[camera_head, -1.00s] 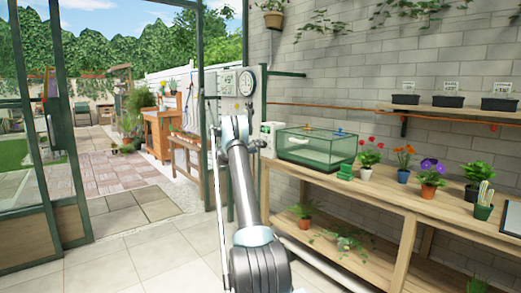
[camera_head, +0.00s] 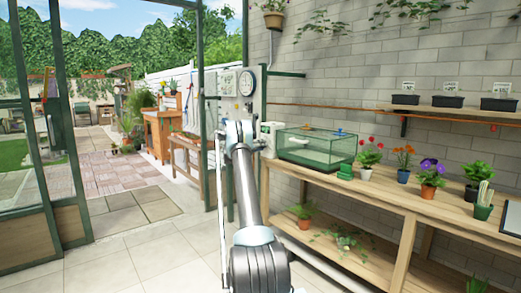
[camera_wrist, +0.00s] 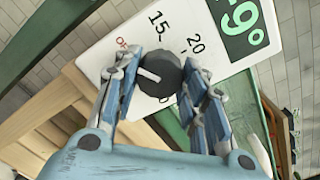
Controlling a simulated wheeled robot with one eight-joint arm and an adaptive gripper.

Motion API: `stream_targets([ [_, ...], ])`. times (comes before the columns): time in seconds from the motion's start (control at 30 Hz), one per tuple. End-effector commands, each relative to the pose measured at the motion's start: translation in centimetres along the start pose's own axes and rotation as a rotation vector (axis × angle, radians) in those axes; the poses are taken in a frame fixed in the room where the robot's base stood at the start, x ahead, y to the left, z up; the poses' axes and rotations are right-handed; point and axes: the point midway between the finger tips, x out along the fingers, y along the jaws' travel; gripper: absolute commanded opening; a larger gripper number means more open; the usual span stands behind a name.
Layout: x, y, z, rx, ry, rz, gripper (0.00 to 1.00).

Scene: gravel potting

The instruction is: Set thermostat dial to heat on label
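The thermostat is a white box (camera_head: 271,132) beside the glass tank in the head view. In the wrist view its white face (camera_wrist: 100,60) fills the upper middle, tilted. The dark round dial (camera_wrist: 160,82) carries a white pointer line that points left. In the head view my arm hides the gripper.
A green display (camera_wrist: 240,25) sits above the dial's marks. In the head view a glass tank (camera_head: 318,150) stands right of the thermostat on a wooden bench (camera_head: 400,195), with several potted plants farther right. The tiled floor (camera_head: 130,255) at left is clear.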

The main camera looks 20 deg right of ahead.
Motion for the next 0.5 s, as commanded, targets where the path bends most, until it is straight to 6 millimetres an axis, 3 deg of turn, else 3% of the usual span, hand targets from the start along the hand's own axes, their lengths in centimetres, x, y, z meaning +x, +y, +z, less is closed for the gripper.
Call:
stream_targets([
  [0.5,-0.12,0.33,0.04,0.146,-0.005,0.002,0.15],
])
